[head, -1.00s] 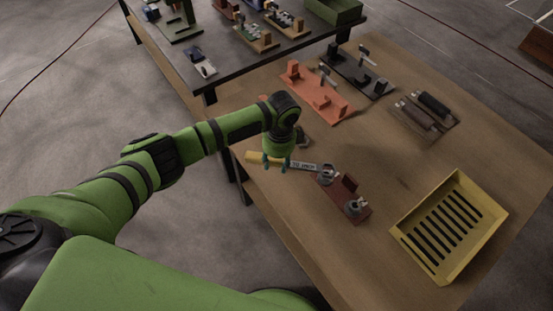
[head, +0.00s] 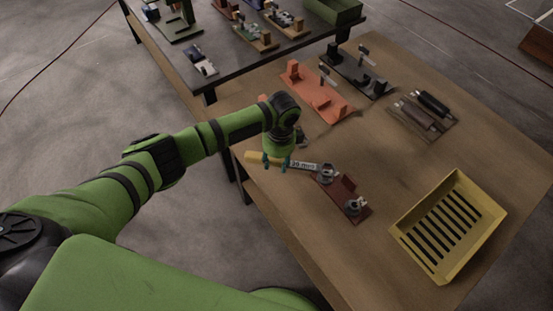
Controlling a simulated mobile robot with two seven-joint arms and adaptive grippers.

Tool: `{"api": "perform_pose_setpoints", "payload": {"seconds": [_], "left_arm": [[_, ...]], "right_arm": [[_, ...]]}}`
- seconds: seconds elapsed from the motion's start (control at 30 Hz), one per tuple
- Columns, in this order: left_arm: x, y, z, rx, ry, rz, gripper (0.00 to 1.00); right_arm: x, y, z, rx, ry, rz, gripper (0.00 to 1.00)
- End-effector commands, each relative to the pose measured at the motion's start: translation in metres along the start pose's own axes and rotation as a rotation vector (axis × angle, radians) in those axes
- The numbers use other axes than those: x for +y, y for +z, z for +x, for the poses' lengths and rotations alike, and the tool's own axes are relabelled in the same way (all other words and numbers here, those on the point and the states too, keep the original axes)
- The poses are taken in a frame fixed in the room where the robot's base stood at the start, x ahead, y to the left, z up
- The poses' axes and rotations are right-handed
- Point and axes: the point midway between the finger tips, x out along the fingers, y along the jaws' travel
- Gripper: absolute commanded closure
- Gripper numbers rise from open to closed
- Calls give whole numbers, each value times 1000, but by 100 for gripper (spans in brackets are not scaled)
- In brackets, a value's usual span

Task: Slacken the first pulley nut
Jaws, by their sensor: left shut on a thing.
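My left gripper (head: 277,162) is shut on a wrench with a yellow handle (head: 255,157) and a grey, labelled shank (head: 303,166). The wrench's jaw end reaches a grey metal nut or pulley fitting (head: 327,174) at the far-left end of a dark red-brown base (head: 338,198). I cannot tell whether the jaw is seated on the nut. A second, similar metal fitting (head: 355,206) is at the near-right end of the base, apart from the wrench. My right gripper is not in view.
A yellow slotted tray (head: 488,196) stands to the right on the wooden table (head: 390,170). An orange-red fixture (head: 315,93), a black fixture (head: 352,73) and a holder with two dark rollers (head: 424,113) stand behind. A dark table (head: 235,72) with several parts lies beyond.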

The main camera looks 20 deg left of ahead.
Motion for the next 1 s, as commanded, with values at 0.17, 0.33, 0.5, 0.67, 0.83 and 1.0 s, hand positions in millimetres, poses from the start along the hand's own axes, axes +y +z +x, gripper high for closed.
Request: {"api": "perform_pose_setpoints", "payload": {"seconds": [0.17, 0.33, 0.5, 0.67, 0.83, 1.0], "left_arm": [[0, -1, 4, 1, -1, 0, 100], [0, -1, 8, 1, -1, 0, 100], [0, -1, 13, 1, 0, 0, 100], [0, -2, 17, 1, 0, 0, 100], [0, -2, 21, 1, 0, 0, 100], [0, -2, 25, 1, -1, 0, 100]], "right_arm": [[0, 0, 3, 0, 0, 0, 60], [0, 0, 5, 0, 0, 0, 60], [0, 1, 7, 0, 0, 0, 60], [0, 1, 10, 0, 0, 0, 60], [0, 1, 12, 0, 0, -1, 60], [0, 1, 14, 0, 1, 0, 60]]}}
